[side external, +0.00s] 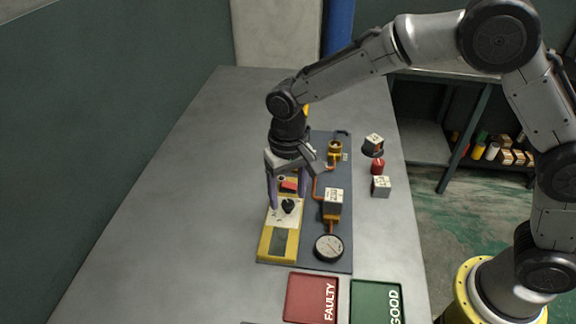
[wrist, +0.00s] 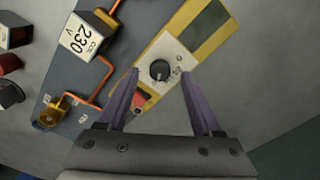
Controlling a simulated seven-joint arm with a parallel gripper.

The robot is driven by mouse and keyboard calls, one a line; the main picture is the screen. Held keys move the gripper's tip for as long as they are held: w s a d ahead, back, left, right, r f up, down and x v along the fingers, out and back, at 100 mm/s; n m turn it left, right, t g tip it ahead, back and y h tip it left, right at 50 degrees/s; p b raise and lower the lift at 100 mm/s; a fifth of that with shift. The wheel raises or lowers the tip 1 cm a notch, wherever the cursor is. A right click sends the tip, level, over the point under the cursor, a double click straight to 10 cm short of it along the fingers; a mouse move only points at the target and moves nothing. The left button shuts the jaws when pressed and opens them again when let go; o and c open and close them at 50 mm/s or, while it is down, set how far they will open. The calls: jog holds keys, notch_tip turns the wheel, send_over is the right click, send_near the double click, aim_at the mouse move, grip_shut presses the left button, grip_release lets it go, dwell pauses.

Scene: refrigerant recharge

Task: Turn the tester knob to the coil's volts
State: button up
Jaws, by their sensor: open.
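The yellow tester (side external: 278,245) lies at the left of the dark board on the table. Its black round knob (side external: 288,206) sits on a pale dial plate (wrist: 172,58). The knob also shows in the wrist view (wrist: 160,70); its pointer setting is too small to read. My gripper (side external: 286,205) is open and points down over the tester. In the wrist view its purple fingers (wrist: 160,75) stand on either side of the knob, apart from it.
A round gauge (side external: 328,247) and copper pipes are on the board (side external: 320,262). Loose blocks (side external: 374,142) (side external: 381,186) and a red part (side external: 377,166) stand to its right. A red FAULTY tray (side external: 303,300) and green GOOD tray (side external: 366,300) are in front. The left table is clear.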

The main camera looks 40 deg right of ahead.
aim_at(288, 202)
notch_tip(288, 202, up, 12)
jog(key=shift+r, duration=0.15)
dwell(0.4)
jog(key=s+d+r+m+t, duration=0.1)
jog(key=s+d+r+t, duration=0.1)
jog(key=s+d+r, duration=0.4)
jog(key=s+d+r+m+t, duration=0.1)
jog(key=s+d+r+t, duration=0.1)
jog(key=s+d+r, duration=0.5)
jog(key=s+d+f+n, duration=0.1)
jog(key=s+d+f, duration=0.2)
jog(key=s+f, duration=0.2)
jog(key=s+d+f+n+t, duration=0.1)
jog(key=s+d+f+n, duration=0.1)
jog(key=s+f, duration=0.3)
jog(key=shift+s+d+f+n+t, duration=0.3)
jog(key=shift+s+d, duration=0.3)
jog(key=shift+d, duration=0.2)
